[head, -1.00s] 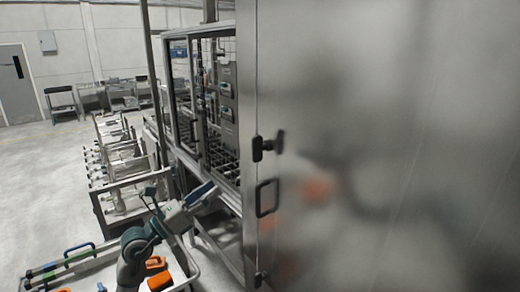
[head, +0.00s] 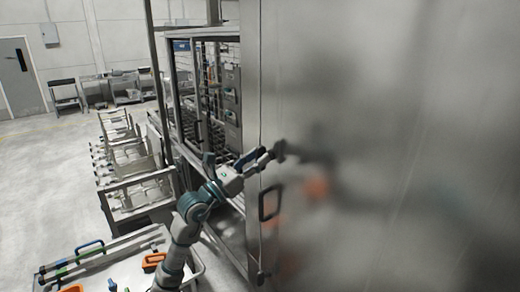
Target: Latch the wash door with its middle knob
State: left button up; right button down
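The wash door is the large shiny steel panel (head: 400,130) that fills the right of the head view. Its middle knob (head: 267,153) is a small dark fitting near the door's left edge, partly hidden by my fingers. My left gripper (head: 262,159) is at the knob, with its dark fingertips overlapping it in the picture. I cannot tell whether the fingers are closed on it or only beside it. A black pull handle (head: 269,203) sits just below on the door, and a small dark fitting (head: 261,277) is lower still. My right gripper is not in view.
The steel washer frame (head: 170,110) stands left of the door. Steel racks (head: 137,190) stand on the floor to the left. A tray cart (head: 95,262) with coloured handles is at the lower left, below my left arm. Open floor lies farther left.

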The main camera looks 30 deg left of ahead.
pick_arm(q)
jog(key=shift+w+d+r, duration=0.25)
jog(key=shift+w, duration=0.4)
jog(key=shift+a, duration=0.1)
jog(key=c, duration=0.6)
grip_shut()
